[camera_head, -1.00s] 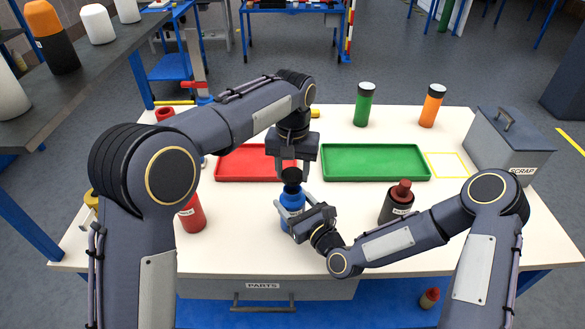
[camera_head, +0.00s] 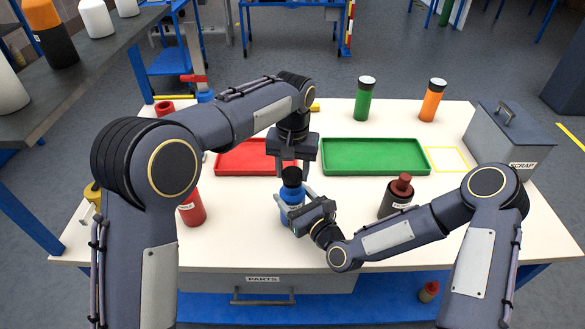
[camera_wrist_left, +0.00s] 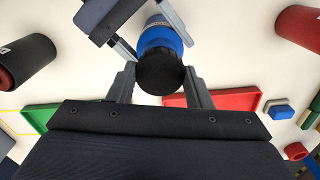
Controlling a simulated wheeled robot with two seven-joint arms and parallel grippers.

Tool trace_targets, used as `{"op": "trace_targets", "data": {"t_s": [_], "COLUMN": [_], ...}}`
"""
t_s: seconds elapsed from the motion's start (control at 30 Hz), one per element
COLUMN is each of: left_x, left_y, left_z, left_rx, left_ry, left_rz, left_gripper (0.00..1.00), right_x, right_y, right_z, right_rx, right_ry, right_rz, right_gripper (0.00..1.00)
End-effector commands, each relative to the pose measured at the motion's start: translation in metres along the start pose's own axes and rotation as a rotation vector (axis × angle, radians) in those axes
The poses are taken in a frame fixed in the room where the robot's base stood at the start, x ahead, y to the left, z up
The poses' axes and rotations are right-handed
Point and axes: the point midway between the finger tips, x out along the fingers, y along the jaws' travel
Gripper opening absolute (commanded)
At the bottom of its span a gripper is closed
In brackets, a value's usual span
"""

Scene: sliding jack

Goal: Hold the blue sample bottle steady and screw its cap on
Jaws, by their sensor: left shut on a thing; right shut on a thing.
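The blue sample bottle (camera_head: 291,208) stands upright near the front middle of the white table. My right gripper (camera_head: 294,209) is shut around its body from the front right. The black cap (camera_head: 291,175) sits at the bottle's top, and my left gripper (camera_head: 291,172) is shut on it from above. In the left wrist view the cap (camera_wrist_left: 160,73) lies between my left fingers (camera_wrist_left: 160,88) and covers part of the blue bottle (camera_wrist_left: 160,38). The right gripper's fingers flank the bottle there. The thread is hidden, so I cannot tell how far the cap is on.
A red bottle (camera_head: 192,208) stands left of the blue one, and a dark bottle with a brown-red cap (camera_head: 397,196) stands right. Red (camera_head: 240,160) and green (camera_head: 375,157) trays lie behind. Green (camera_head: 364,100) and orange (camera_head: 432,100) bottles and a grey scrap bin (camera_head: 508,145) are farther back.

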Motion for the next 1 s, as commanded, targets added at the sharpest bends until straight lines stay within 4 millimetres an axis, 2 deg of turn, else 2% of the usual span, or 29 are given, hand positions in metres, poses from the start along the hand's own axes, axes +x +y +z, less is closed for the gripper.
{"op": "trace_targets", "data": {"t_s": [0.7, 0.73, 0.8, 0.93, 1.0], "left_x": [0.012, 0.012, 0.012, 0.012, 0.012], "left_y": [0.0, 0.0, 0.0, -0.001, 0.0], "left_z": [0.0, 0.0, 0.0, 0.0, 0.0], "left_rx": [0.0, 0.0, 0.012, 0.166, 0.337], "left_ry": [-0.001, 0.0, 0.0, -0.001, -0.001], "left_rz": [0.0, 0.0, 0.0, 0.002, 0.002], "left_gripper": [0.24, 0.24, 0.24, 0.24, 0.24], "right_x": [0.0, 0.0, 0.0, 0.0, 0.0], "right_y": [0.0, 0.0, 0.0, 0.0, 0.0], "right_z": [0.0, 0.0, 0.0, 0.0, 0.0], "right_rx": [0.0, 0.0, 0.0, 0.0, 0.0], "right_ry": [0.0, 0.0, 0.0, 0.0, 0.0], "right_rz": [0.0, 0.0, 0.0, 0.0, 0.0], "right_gripper": [0.19, 0.0, 0.0, 0.0, 0.0]}}
